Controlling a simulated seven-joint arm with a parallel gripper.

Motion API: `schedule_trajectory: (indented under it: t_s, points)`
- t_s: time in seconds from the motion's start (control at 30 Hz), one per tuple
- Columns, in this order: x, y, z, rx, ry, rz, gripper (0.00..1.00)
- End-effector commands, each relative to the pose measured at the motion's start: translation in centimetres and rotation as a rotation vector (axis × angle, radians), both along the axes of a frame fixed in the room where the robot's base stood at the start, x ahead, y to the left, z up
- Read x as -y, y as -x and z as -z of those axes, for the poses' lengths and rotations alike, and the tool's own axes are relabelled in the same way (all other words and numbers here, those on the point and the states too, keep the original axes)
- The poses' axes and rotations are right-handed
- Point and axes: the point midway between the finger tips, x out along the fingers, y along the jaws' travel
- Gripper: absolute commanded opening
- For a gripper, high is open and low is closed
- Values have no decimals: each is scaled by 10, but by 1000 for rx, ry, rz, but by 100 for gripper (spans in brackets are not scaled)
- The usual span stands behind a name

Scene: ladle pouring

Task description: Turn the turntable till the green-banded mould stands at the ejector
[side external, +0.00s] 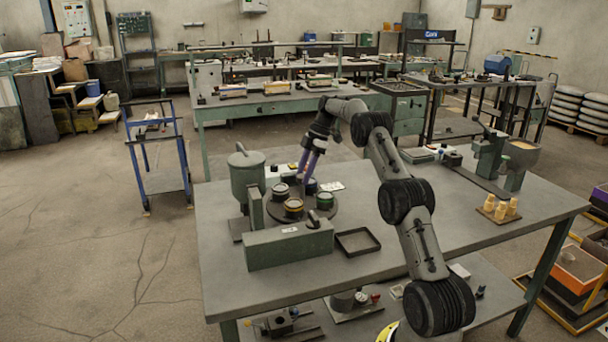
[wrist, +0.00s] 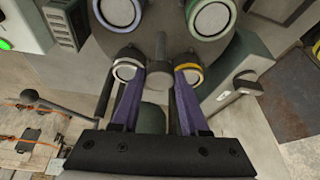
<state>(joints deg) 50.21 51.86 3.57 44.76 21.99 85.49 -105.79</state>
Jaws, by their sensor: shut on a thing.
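The turntable (side external: 308,216) is a dark round plate carrying several round moulds. The green-banded mould (side external: 324,201) stands at its front right in the side view and at the upper right in the wrist view (wrist: 207,17). The yellow-banded mould (side external: 293,206) is at the front left, the pale-banded mould (wrist: 125,68) at the back left, and the lavender-banded mould (wrist: 120,11) at the back right. My gripper (wrist: 159,75) is shut on the turntable's grey upright peg (wrist: 160,46), between the moulds. I cannot tell for certain which fixture is the ejector.
A green box (side external: 290,247) with a lever stands in front of the turntable, beside the yellow-banded mould. A green tank (side external: 246,175) stands to the left. An empty dark tray (side external: 357,242) lies to the front right.

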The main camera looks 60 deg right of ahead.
Motion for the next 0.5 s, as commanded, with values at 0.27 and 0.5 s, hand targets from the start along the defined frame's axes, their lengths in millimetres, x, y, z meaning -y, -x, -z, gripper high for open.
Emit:
schedule_trajectory:
  t_s: [0.27, 0.5]
  points:
    - [1, -1, -1, 2, 3, -138, 0]
    - [1, -2, -1, 1, 3, -248, 0]
